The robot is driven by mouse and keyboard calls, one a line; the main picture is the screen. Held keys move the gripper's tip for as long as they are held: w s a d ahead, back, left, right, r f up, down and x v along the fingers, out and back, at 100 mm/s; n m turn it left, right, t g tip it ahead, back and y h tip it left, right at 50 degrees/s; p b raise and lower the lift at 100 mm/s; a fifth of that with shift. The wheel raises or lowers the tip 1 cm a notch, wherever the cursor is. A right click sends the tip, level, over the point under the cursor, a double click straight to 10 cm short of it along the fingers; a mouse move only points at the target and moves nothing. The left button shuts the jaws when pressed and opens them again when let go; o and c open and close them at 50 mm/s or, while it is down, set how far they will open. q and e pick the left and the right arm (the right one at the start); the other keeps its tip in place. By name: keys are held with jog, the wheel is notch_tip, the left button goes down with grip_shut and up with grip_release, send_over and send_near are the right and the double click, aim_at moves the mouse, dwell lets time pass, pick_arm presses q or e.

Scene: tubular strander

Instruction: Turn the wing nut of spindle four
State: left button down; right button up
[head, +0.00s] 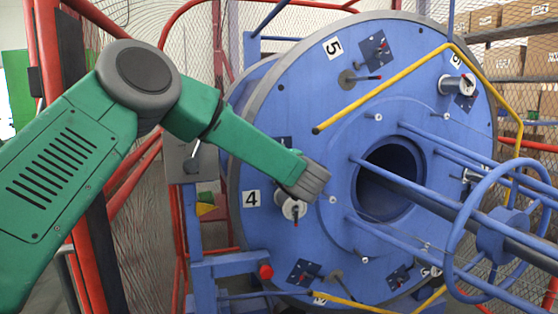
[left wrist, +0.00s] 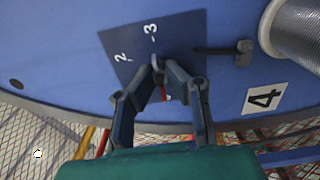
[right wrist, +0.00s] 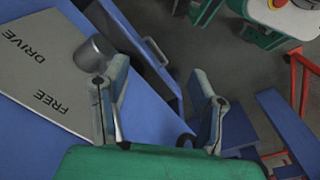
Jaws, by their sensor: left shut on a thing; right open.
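Spindle four has a white plate marked 4 (head: 251,199) on the blue disc (head: 300,100); the plate also shows in the left wrist view (left wrist: 264,98). A silver spindle end (head: 292,209) with a red-tipped lever is beside it. My left gripper (head: 318,180) is at the disc face, just above that end. In the left wrist view, its fingertips (left wrist: 158,68) are together around a small grey fitting, likely the wing nut, with a red tip between the fingers. The fitting is partly hidden and lies over a dark scale plate (left wrist: 185,35). My right gripper (right wrist: 160,72) is open and empty.
A yellow bar (head: 385,90) and blue rods (head: 430,185) stand out from the disc, right of my left gripper. A blue handwheel (head: 505,235) is at right. Under my right gripper are a grey FREE DRIVE panel (right wrist: 40,75) and a grey knob (right wrist: 92,52).

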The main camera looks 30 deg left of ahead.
pick_arm(q)
jog(key=shift+s+f, duration=0.1)
jog(key=shift+f, duration=0.35)
jog(key=c, duration=1.7)
grip_release()
jog(key=shift+a+r, duration=0.1)
jog(key=shift+r, duration=0.1)
jog(key=v, duration=1.2)
jog(key=shift+f, duration=0.1)
